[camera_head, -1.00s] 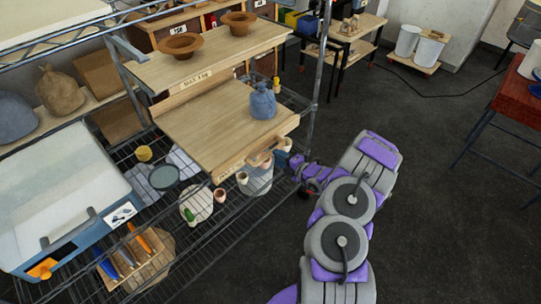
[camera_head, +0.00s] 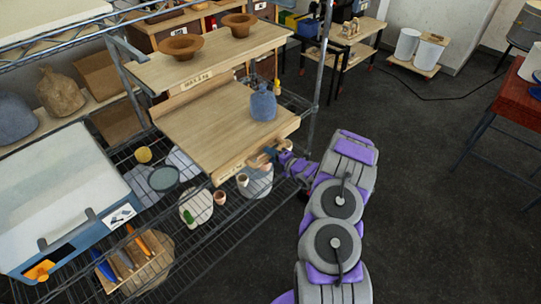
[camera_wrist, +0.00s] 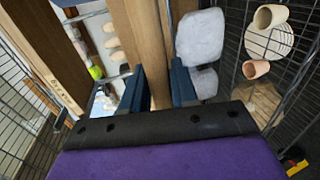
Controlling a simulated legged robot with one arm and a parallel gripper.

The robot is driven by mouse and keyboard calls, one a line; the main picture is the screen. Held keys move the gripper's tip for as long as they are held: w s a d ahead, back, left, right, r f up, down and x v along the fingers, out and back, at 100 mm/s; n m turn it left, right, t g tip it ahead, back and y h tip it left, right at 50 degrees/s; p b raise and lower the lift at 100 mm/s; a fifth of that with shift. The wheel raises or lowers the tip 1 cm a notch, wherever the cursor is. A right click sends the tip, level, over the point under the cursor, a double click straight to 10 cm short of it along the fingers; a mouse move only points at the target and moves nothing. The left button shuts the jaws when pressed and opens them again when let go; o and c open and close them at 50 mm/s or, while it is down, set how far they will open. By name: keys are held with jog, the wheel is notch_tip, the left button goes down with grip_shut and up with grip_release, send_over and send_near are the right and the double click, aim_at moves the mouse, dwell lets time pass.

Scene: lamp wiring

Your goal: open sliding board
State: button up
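The sliding board (camera_head: 200,125) is a light wooden panel on the wire rack, below a fixed wooden shelf. My gripper (camera_head: 278,153) is at the right end of that front edge, by the handle. In the wrist view my gripper (camera_wrist: 157,88) has its two dark blue fingers apart, with a wooden bar (camera_wrist: 157,60) running between them. I see no clear grip on the bar; the contact is hard to make out.
The fixed shelf (camera_head: 205,55) above holds two brown bowls. Several small pots, including a terracotta pot (camera_head: 219,197), stand on the wire rack below the board. A rack post (camera_head: 318,75) rises just right of the board. The dark floor (camera_head: 430,190) to the right is clear.

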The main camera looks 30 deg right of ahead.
jog(key=shift+d+f, duration=0.1)
grip_shut()
jog(key=shift+s, duration=0.15)
jog(key=f+p+v, duration=0.2)
jog(key=p+v, duration=0.1)
jog(key=v, duration=0.7)
jog(key=s+f+p+v, duration=0.1)
jog(key=p+v, duration=0.3)
jog(key=v, duration=0.6)
jog(key=f+p+v, duration=0.3)
jog(key=p+v, duration=0.1)
jog(key=v, duration=0.6)
jog(key=shift+s+d, duration=0.2)
jog(key=shift+s, duration=0.1)
jog(key=shift+f, duration=0.1)
jog(key=shift+o, duration=1.4)
grip_release()
jog(key=shift+o, duration=0.9)
jog(key=shift+w+d+f, duration=0.1)
jog(key=shift+d, duration=0.15)
jog(key=shift+a, duration=0.1)
